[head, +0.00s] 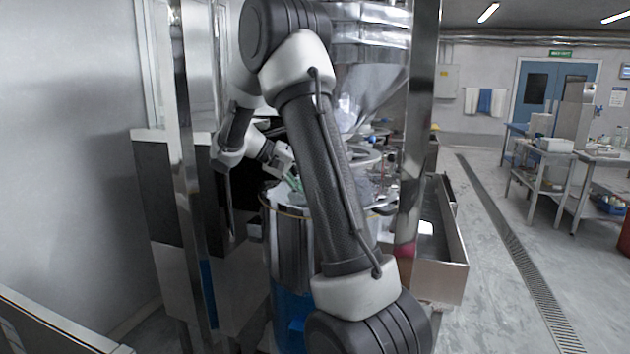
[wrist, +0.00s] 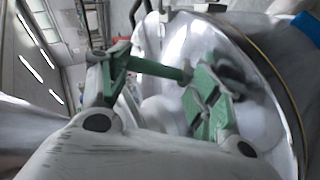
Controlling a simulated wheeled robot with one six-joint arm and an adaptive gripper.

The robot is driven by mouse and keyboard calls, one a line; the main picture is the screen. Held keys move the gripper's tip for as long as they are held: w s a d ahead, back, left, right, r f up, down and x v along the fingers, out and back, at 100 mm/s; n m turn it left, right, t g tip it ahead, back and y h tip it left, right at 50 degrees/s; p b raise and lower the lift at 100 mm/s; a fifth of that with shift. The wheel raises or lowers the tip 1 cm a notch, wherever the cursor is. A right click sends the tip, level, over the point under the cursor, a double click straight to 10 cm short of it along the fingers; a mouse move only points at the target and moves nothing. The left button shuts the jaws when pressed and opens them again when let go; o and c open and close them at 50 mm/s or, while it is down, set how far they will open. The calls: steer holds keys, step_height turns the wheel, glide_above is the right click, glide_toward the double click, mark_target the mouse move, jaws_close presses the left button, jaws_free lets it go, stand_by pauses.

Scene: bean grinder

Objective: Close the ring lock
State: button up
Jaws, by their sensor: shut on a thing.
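The metal drum (head: 293,245) stands upright below the hopper, with a thin brass-coloured ring (head: 279,208) around its upper edge. In the wrist view the shiny drum (wrist: 262,120) fills the right side, and the ring (wrist: 268,62) curves along it. My gripper (wrist: 157,70) has its green-padded fingers on either side of a green bar (wrist: 153,67), which looks like the lock's handle, and is shut on it. In the head view my gripper (head: 287,172) is at the drum's top, partly behind my own arm. The lock's joint with the ring is not clear.
A metal hopper (head: 370,75) hangs above the drum. Upright steel posts (head: 417,130) stand close on both sides. An open steel trough (head: 440,245) is to the right.

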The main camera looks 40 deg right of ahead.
steer(key=shift+w+a+r+n+g+h, duration=0.1)
steer(key=shift+w+n+g+h, duration=0.1)
steer(key=shift+g+h, duration=0.4)
steer(key=shift+w+a+r+n+g+h, duration=0.1)
steer(key=shift+w+n+g+h, duration=0.1)
steer(key=shift+g+h, duration=0.35)
steer(key=shift+w+r, duration=0.1)
steer(key=o, duration=1.6)
steer(key=shift+d, duration=0.2)
steer(key=shift+o, duration=1)
steer(key=shift+a, duration=0.15)
